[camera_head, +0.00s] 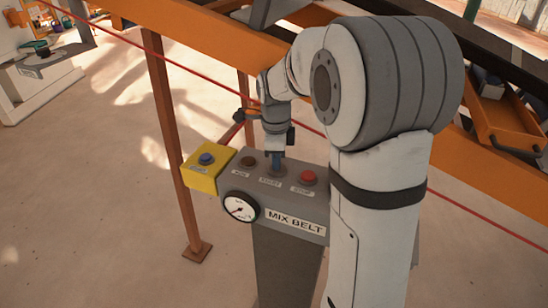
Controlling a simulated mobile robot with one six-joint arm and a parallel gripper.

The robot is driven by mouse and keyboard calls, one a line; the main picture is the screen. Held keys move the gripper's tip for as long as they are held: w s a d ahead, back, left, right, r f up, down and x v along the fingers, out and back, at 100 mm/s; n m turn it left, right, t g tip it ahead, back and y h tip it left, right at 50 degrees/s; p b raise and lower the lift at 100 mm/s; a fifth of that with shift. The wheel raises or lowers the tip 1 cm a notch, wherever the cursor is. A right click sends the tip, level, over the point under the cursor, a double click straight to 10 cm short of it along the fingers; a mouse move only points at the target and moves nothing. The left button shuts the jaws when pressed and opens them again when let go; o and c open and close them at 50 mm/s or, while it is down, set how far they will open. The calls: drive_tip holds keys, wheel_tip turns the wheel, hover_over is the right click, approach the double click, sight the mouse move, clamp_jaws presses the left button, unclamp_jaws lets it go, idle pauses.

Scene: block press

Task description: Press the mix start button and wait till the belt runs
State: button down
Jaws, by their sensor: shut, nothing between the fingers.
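A grey control box (290,207) labelled "MIX BELT" stands on a grey post. On its top are a dark brown button (248,161) at the left, a label reading like "START" in the middle, and a red button (308,177) labelled like "STOP" at the right. My gripper (276,168) is shut and points down at the middle position, above the "START" label. Its tip hides the button there, so I cannot tell whether it touches or presses it. Whether the belt runs cannot be told from this one frame.
A yellow box (205,180) with a blue button (206,158) adjoins the control box at the left. A round gauge (241,207) is on the front. Orange beams and brown posts (174,140) stand behind. A red line (190,70) crosses the scene. Open floor lies left.

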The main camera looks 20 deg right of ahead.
wheel_tip(320, 180, up, 14)
drive_tip(key=p, duration=0.1)
drive_tip(key=shift+s+a+f, duration=0.15)
drive_tip(key=shift+a, duration=0.05)
idle(0.4)
drive_tip(key=s+f+n+t, duration=0.1)
drive_tip(key=s+f+n, duration=0.3)
drive_tip(key=s+n, duration=0.6)
drive_tip(key=s+f+n+t, duration=0.1)
drive_tip(key=s+f+n, duration=0.3)
drive_tip(key=s+n, duration=0.7)
drive_tip(key=shift+s+a+f+n+t, duration=0.25)
drive_tip(key=shift+s+a+n+t, duration=0.05)
drive_tip(key=shift+s+t, duration=0.1)
